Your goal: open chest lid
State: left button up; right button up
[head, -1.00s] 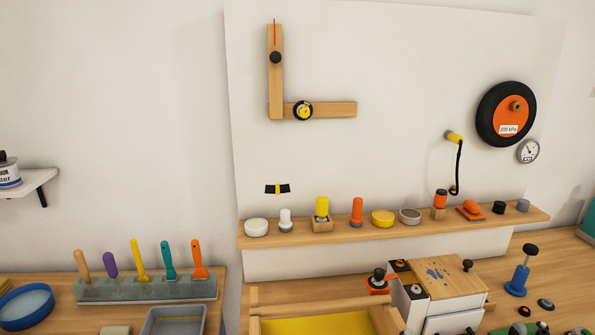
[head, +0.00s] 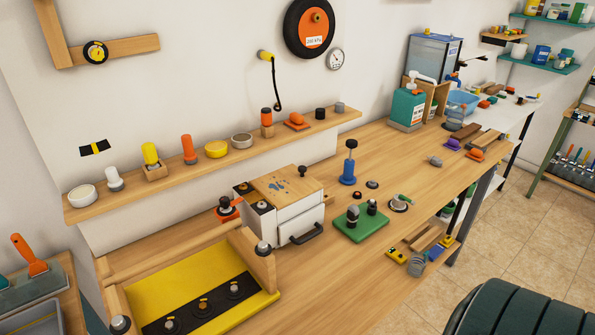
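A small white chest (head: 296,218) stands on the wooden workbench, right of the yellow tray. Its wooden lid (head: 280,181) has blue marks on top and lies flat, looking shut. A black knob (head: 302,171) stands at the lid's back right corner, and a dark bar handle (head: 305,236) is on the front side. A white strip with black tops adjoins the chest's left side. Neither of my grippers is in view.
A wood-sided yellow tray (head: 196,285) sits left of the chest. A green block (head: 361,224) with dark knobs and a blue-based post (head: 348,172) stand right of it. A narrow shelf (head: 215,165) runs behind. A dark green ribbed object (head: 520,312) fills the lower right corner.

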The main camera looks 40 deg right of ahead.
aim_at(284, 186)
jog(key=z, duration=0.35)
jog(key=l+z, duration=0.15)
jog(key=z, duration=0.6)
jog(key=l+u, duration=0.15)
jog(key=u, duration=0.65)
jog(key=l+u, duration=0.45)
jog(key=l, duration=0.15)
jog(key=k+l+u, duration=0.1)
jog(key=l+u, duration=0.4)
jog(key=k+l+u, duration=0.1)
jog(key=l, duration=0.3)
jog(key=k+l+u, duration=0.1)
jog(key=l, duration=0.3)
jog(key=k+l, duration=0.2)
jog(key=l, duration=0.2)
jog(key=k+l+u, duration=0.15)
jog(key=l, duration=0.25)
jog(key=k+l+u, duration=0.1)
jog(key=l, duration=0.3)
jog(key=k+l, duration=0.2)
jog(key=l, duration=0.2)
jog(key=k+l, duration=0.25)
jog(key=l, duration=0.2)
jog(key=k+l, duration=0.2)
jog(key=l, duration=0.2)
